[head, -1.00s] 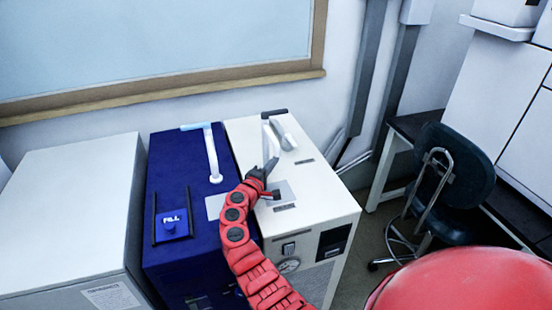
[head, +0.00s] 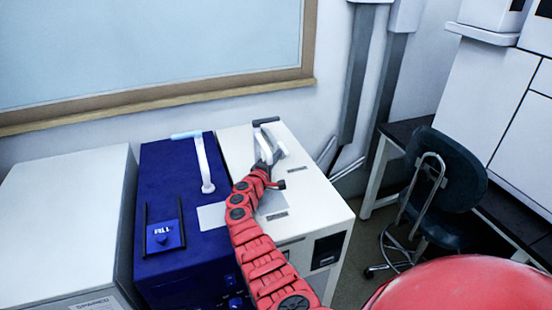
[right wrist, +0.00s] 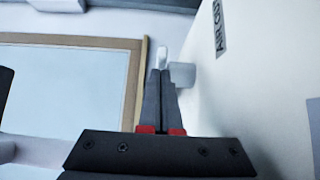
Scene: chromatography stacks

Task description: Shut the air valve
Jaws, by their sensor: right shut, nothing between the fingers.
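The white machine (head: 312,195) has a pale lever (head: 280,150) with a dark end (head: 266,121) on its top; I take this as the air valve. My right gripper (head: 263,165) is shut and empty, right at the lever and partly overlapping it. In the right wrist view the closed fingertips (right wrist: 161,76) are beside a pale cylindrical part (right wrist: 182,74), with a white bar (right wrist: 162,53) just beyond. I cannot tell whether they touch. My left gripper is out of view.
A blue machine (head: 165,165) with its own white lever (head: 203,165) and a "FILL" plate (head: 163,236) stands close on the left. A white cabinet (head: 65,215) is further left. A dark chair (head: 447,175) stands on the right. The wall is close behind.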

